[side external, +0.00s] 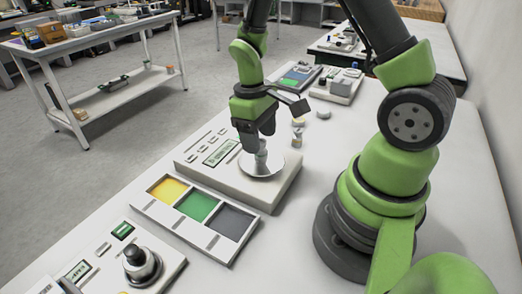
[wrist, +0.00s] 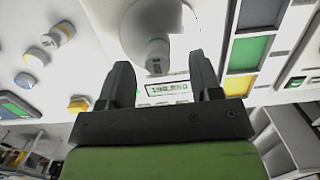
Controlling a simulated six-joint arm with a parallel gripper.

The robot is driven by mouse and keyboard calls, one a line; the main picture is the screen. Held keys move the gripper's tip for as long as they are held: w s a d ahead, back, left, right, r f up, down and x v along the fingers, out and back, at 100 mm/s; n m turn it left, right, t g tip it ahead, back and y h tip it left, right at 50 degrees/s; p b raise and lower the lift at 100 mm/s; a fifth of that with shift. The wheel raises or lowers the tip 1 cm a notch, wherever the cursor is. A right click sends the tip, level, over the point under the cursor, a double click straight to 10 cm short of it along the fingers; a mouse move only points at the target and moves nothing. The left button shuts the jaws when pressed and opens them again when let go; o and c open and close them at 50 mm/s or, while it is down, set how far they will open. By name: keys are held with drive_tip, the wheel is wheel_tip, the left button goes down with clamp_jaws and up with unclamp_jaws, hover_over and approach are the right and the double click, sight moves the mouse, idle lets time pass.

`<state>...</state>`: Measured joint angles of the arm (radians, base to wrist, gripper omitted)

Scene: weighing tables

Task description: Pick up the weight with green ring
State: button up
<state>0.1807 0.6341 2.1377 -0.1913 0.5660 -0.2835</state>
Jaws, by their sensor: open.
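A small pale cylindrical weight (wrist: 157,55) stands upright on the round pan (wrist: 135,28) of a scale in the wrist view. It also shows in the side external view (side external: 261,161), where it looks greyish-green; I cannot clearly make out a green ring on it. The scale (side external: 278,192) has a lit display (wrist: 168,90) with digits. My gripper (side external: 257,146) is open just above the pan, pointing down, with its fingertips around the upper part of the weight in the side external view. In the wrist view the weight appears between and beyond the two fingers.
A tray (side external: 191,229) with yellow, green and grey compartments lies in front of the scale. Other small weights (wrist: 58,35) stand beside the scale. Another instrument (side external: 160,282) with a black-knobbed metal piece (side external: 138,260) sits at the lower left. More devices stand behind.

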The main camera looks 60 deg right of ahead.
drive_tip(key=f, duration=0.4)
drive_tip(key=shift+s+d, duration=0.1)
drive_tip(key=shift+s, duration=0.2)
clamp_jaws()
